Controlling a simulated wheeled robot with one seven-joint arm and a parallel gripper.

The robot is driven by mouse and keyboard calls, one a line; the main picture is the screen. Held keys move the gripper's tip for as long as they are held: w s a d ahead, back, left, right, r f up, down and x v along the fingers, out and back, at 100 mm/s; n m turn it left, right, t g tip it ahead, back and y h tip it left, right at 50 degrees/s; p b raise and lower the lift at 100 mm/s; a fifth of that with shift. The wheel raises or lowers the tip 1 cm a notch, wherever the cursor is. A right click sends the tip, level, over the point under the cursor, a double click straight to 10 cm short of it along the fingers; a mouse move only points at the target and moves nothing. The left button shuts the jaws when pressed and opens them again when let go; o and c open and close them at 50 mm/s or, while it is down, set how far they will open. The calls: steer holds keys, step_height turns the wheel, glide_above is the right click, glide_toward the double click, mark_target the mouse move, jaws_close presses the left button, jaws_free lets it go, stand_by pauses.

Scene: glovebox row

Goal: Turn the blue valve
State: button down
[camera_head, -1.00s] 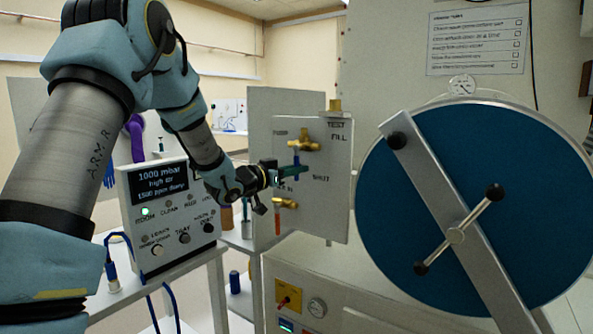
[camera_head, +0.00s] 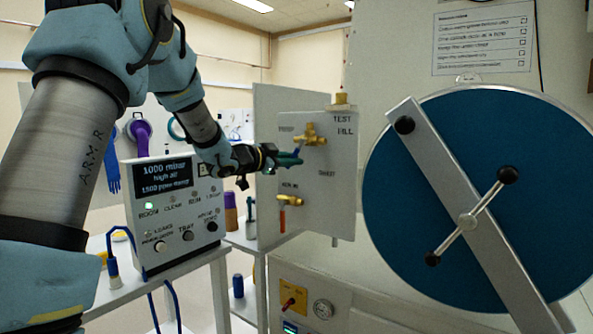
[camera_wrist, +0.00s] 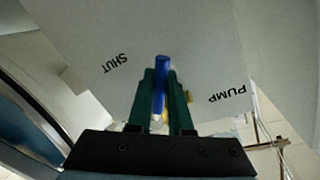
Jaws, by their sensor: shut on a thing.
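The blue valve's lever (camera_wrist: 160,82) stands between the green fingers of my gripper (camera_wrist: 160,98) in the wrist view. The fingers are shut on it. In the head view my gripper (camera_head: 288,160) is at the pale panel, just below and left of the upper brass valve body (camera_head: 311,137). A little of the blue lever (camera_head: 296,152) shows there, slanting down and left from the brass; the fingers hide the rest. The words PUMP and SHUT lie on either side of the lever in the wrist view.
A second brass valve with an orange-red lever (camera_head: 284,216) sits lower on the panel (camera_head: 328,205). A large blue round door (camera_head: 420,215) with a metal bar is to the right. A display box (camera_head: 172,205) stands on a table at left, below my arm.

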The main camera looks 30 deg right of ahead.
steer(key=m, duration=0.1)
steer(key=w+r+m+b, duration=0.1)
steer(key=m, duration=0.1)
steer(key=shift+w+a+r+y+b, duration=0.1)
steer(key=shift+a+r+y+b, duration=0.05)
steer(key=shift+a+y+b, duration=0.2)
steer(key=shift+w+a+r+m, duration=0.15)
steer(key=shift+r+m, duration=0.2)
steer(key=shift+m, duration=0.35)
steer(key=c, duration=0.8)
jaws_free()
steer(key=shift+c, duration=0.2)
steer(key=shift+a, duration=0.1)
steer(key=b+v, duration=0.2)
steer(key=v, duration=0.8)
steer(key=shift+s+r+b, duration=0.15)
steer(key=shift+s+b, duration=0.15)
steer(key=shift+s, duration=0.05)
